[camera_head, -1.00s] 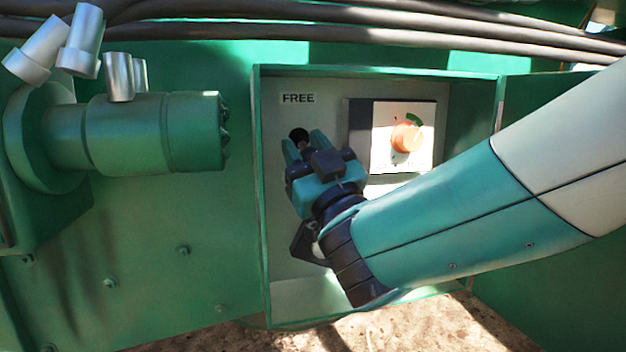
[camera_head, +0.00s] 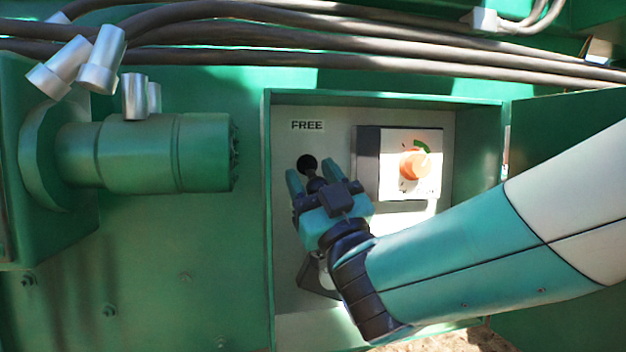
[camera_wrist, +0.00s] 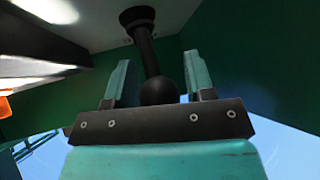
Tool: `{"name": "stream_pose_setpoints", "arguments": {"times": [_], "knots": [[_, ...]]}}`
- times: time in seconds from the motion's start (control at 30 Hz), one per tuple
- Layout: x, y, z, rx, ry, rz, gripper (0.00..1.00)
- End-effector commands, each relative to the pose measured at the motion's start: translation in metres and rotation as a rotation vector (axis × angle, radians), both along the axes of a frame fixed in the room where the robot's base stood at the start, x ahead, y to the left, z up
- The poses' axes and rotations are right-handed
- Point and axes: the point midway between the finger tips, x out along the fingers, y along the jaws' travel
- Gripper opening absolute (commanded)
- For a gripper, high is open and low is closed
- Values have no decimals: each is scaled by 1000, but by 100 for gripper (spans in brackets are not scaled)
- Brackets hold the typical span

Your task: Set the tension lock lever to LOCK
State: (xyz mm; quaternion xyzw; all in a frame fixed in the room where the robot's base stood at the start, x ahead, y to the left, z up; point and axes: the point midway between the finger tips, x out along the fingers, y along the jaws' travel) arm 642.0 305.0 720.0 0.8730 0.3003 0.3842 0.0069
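The tension lock lever, with a black ball knob (camera_head: 307,163), is in the green box just below the FREE label (camera_head: 307,125). My gripper (camera_head: 311,174) is just below the knob, with its two teal fingers spread around the lever. In the wrist view the lever's dark shaft (camera_wrist: 148,55) runs from a round base to the ball between the fingers of my gripper (camera_wrist: 160,70). Gaps show on both sides of the ball, so the gripper is open. No LOCK label is visible; my gripper and arm cover the panel's lower part.
An orange knob (camera_head: 415,165) on a white plate sits right of the lever. The green box's rim (camera_head: 267,230) surrounds the panel, with a door at right. A green cylinder (camera_head: 160,152) sticks out at left. Thick cables (camera_head: 350,42) run above the box.

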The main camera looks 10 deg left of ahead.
Motion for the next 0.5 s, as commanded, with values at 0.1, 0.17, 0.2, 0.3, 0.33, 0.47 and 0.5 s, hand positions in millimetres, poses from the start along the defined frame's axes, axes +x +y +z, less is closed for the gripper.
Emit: {"name": "stream_pose_setpoints", "arguments": {"times": [0.1, 0.17, 0.2, 0.3, 0.33, 0.47, 0.5], "knots": [[0, 0, 0, 0, 0, 0, 60], [0, 0, 0, 0, 0, 0, 60], [0, 0, 0, 0, 0, 0, 60], [0, 0, 0, 0, 0, 0, 60], [0, 0, -1, 0, 0, 0, 60], [-4, -4, -8, 1, 0, 1, 60], [-6, -6, -12, 1, 0, 1, 60]]}}
